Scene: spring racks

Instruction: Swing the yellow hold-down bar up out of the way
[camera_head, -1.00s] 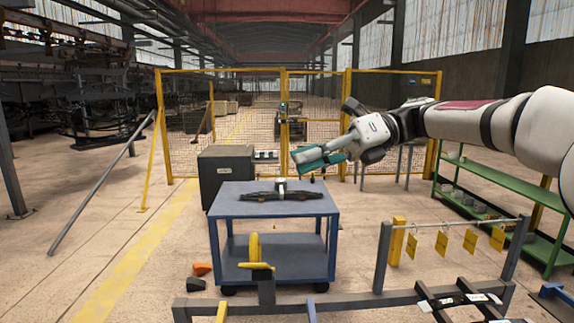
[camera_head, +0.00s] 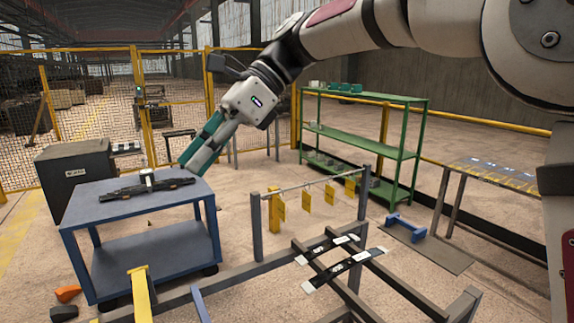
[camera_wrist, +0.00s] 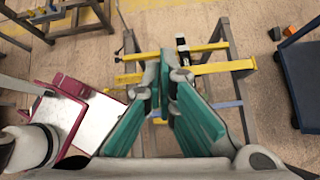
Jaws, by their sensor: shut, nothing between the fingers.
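A yellow bar (camera_head: 142,296) with a short crosspiece at its far end shows at the bottom left of the head view, on the grey rack frame (camera_head: 245,282); its near end is cut off. In the wrist view a broad yellow bar (camera_wrist: 220,67) lies across the rack beyond my fingers, with a thinner yellow bar (camera_wrist: 205,48) behind it. I cannot tell which matches the head view's bar. My gripper (camera_head: 188,167), with teal fingers, is shut and empty. It points down-left in front of the blue cart in the head view; its fingertips (camera_wrist: 172,75) overlap the broad bar's picture, contact unclear.
The blue cart (camera_head: 140,258) carries a dark part (camera_head: 120,192). Yellow tags (camera_head: 306,203) hang from a rail on the rack, near dark leaf springs (camera_head: 345,270). A green shelf (camera_head: 365,135) stands behind.

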